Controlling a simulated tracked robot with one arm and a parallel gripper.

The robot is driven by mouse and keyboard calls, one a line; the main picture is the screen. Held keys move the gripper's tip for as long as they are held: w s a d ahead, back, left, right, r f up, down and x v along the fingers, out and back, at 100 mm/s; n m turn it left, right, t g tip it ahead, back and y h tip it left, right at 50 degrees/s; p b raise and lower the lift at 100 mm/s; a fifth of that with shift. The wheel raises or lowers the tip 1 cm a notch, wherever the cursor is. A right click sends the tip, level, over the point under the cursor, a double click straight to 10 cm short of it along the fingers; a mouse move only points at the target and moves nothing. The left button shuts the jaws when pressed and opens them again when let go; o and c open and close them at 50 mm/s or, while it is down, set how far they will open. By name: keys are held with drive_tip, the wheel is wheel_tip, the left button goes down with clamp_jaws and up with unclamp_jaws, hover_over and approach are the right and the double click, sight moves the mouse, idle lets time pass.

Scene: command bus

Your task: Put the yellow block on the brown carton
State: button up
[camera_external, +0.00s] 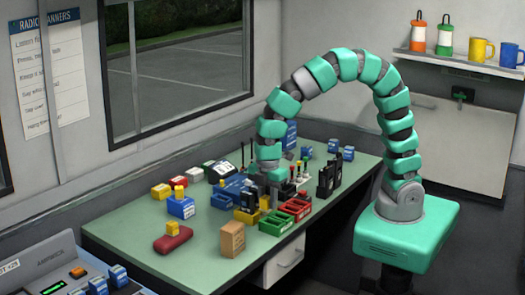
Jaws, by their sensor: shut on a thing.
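The brown carton (232,239) stands upright near the front edge of the green table, with free space above its top. My gripper (272,193) points down over the middle of the table, among small objects. A small yellow block (264,203) shows right at its fingertips, and the gripper appears shut on it. The fingers are small and dark, so the exact hold is hard to see. The carton is to the lower left of the gripper, apart from it.
Red and green trays (296,207) and black radios (328,178) stand right of my gripper. A blue box (181,207) with a yellow piece on top and a red case (173,238) are to the left. The table (135,231) is bare at the front left.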

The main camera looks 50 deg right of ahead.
hover_over(233, 226)
drive_tip(key=shift+d+f, duration=0.2)
drive_tip(key=shift+f, duration=2.05)
drive_tip(key=o, duration=1)
wheel_tip(233, 226, up, 12)
